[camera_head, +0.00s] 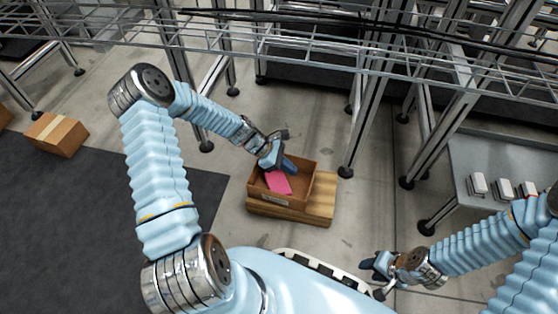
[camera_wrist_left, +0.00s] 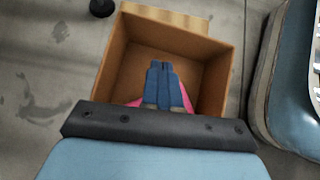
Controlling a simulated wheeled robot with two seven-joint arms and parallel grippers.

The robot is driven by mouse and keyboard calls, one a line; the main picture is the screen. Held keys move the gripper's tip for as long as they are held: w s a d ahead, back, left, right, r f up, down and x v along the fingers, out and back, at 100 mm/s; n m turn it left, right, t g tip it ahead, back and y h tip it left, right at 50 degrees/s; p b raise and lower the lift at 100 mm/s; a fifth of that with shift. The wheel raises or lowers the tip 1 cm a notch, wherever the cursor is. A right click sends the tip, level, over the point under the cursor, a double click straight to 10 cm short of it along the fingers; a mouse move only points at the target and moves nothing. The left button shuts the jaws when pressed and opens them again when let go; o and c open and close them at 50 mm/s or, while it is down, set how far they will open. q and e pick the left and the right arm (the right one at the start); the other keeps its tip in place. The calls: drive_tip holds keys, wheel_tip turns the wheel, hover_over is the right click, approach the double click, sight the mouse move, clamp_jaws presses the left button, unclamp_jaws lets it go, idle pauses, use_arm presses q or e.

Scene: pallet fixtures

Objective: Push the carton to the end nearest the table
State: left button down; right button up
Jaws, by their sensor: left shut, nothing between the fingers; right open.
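The carton (camera_head: 300,196) is an open brown box on a wooden pallet (camera_head: 322,206) on the floor, with a label on its near wall. A flat pink thing (camera_head: 277,182) lies inside it. My left gripper (camera_head: 290,166) is shut and empty, its blue fingers over the carton's opening near the far wall. In the left wrist view the shut fingers (camera_wrist_left: 160,68) point into the carton (camera_wrist_left: 215,80), with pink (camera_wrist_left: 187,100) showing on both sides. I cannot tell whether they touch a wall. My right gripper (camera_head: 374,266) is open and empty, low at the right, away from the carton.
A grey table (camera_head: 470,150) with several white items (camera_head: 503,187) stands at the right. Metal rack legs (camera_head: 360,130) rise behind the carton. Another closed carton (camera_head: 56,134) stands at the left beside a dark mat (camera_head: 90,215).

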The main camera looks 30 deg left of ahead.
use_arm(q)
drive_tip(key=d, duration=0.3)
drive_tip(key=w+d, duration=0.1)
drive_tip(key=shift+d+f+b, duration=0.2)
drive_tip(key=shift+f+b, duration=0.1)
drive_tip(key=shift+f, duration=0.1)
drive_tip(key=shift+d, duration=0.1)
drive_tip(key=d, duration=0.2)
drive_tip(key=w+d, duration=0.1)
drive_tip(key=d, duration=0.2)
drive_tip(key=w+d, duration=0.1)
drive_tip(key=d, duration=0.2)
drive_tip(key=shift+w+d+p, duration=0.15)
drive_tip(key=shift+p, duration=0.25)
